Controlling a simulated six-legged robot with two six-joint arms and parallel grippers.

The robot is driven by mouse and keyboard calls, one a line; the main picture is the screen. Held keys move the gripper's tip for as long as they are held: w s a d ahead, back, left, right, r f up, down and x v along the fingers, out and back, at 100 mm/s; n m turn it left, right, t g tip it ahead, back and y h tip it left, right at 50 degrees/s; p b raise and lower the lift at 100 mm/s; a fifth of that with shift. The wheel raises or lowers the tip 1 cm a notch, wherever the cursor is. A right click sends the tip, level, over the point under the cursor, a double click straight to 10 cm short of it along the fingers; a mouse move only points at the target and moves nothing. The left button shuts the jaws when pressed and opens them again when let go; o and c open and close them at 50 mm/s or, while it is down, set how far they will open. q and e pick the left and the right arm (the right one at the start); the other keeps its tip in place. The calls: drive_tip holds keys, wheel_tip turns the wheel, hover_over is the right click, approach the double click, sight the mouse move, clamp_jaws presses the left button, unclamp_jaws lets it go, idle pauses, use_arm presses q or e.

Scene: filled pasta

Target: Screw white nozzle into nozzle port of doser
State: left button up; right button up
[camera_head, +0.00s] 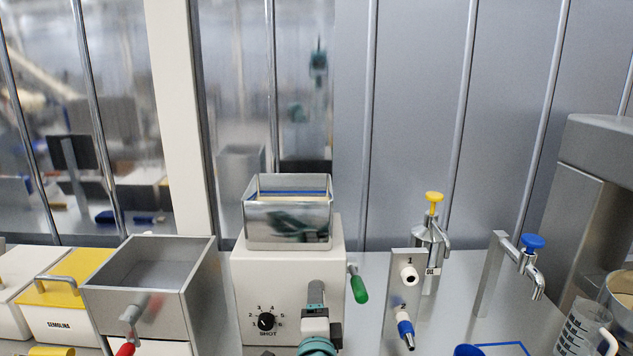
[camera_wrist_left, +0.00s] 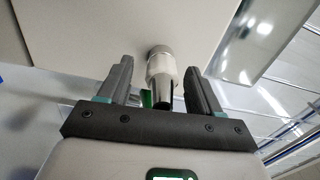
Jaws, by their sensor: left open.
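The doser (camera_head: 290,270) is the white box with a SHOT dial and a shiny hopper, at the centre of the head view. My left gripper (camera_head: 316,288) is in front of its face, one dark finger uppermost and hiding what lies beneath. In the left wrist view the white nozzle (camera_wrist_left: 161,68), with a dark metallic tip, sits at the grey round port (camera_wrist_left: 159,50) on the doser's face. My left gripper is open there, a finger on either side of the nozzle with gaps showing. Thread engagement cannot be told. My right gripper is not in view.
A green handle (camera_head: 357,285) sticks out at the doser's right side. A metal stand (camera_head: 396,300) marked 1 carries a white round piece (camera_head: 409,275) and a blue nozzle (camera_head: 405,328). A metal bin (camera_head: 150,270) stands left; a blue-knobbed tap (camera_head: 532,255) stands right.

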use_arm(q)
drive_tip(key=n+b, duration=0.2)
drive_tip(key=n, duration=0.1)
drive_tip(key=n+b, duration=0.6)
drive_tip(key=shift+f, duration=0.4)
drive_tip(key=shift+r+n+b, duration=0.35)
drive_tip(key=shift+n+b, duration=0.05)
drive_tip(key=shift+n, duration=0.8)
drive_tip(key=n+b, duration=0.3)
drive_tip(key=n, duration=0.1)
drive_tip(key=shift+f+b, duration=0.2)
drive_tip(key=shift+b, duration=0.1)
drive_tip(key=shift+r+n, duration=0.15)
drive_tip(key=shift+n, duration=0.55)
drive_tip(key=shift+w+r, duration=0.1)
drive_tip(key=shift+r, duration=0.1)
